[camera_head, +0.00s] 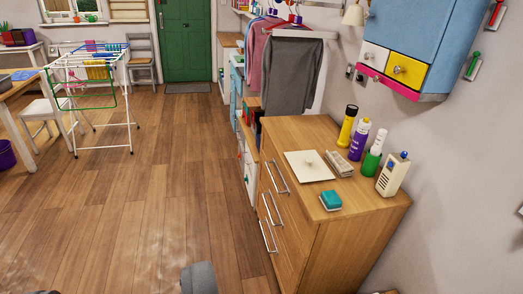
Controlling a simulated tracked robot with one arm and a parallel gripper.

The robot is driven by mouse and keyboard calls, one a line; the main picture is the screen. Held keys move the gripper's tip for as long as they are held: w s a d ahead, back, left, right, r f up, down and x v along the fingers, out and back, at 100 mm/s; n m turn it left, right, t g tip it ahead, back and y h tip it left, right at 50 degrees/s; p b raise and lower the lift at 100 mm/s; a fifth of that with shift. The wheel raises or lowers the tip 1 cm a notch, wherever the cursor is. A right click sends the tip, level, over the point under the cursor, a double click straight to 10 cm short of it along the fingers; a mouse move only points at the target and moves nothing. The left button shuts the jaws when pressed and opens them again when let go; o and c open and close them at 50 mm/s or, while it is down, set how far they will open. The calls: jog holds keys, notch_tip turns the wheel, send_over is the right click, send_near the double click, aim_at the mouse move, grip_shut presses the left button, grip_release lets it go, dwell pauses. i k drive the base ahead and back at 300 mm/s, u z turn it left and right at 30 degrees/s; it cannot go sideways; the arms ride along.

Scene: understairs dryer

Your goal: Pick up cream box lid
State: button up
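The cream box lid (309,165) is a flat, square, cream-coloured plate with a small round knob in its middle. It lies flat, knob up, on the wooden top of a drawer chest (290,135), toward the left part of that top. Nothing covers it. No gripper fingers show in the picture. A grey rounded shape at the bottom edge, left of the chest, may be part of my own body; I cannot tell which part.
A teal sponge (331,200) and a small stack (339,163) lie near the lid. A black-yellow torch (347,125), purple can (359,139), green bottle (372,155) and cream handheld device (393,175) stand behind. A blue cupboard (412,40) hangs above. The floor left is open.

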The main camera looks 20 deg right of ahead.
aim_at(308, 166)
jog(key=u, duration=0.1)
jog(key=i, duration=1.25)
jog(key=z, duration=0.3)
jog(key=i, duration=1.75)
jog(key=z, duration=0.45)
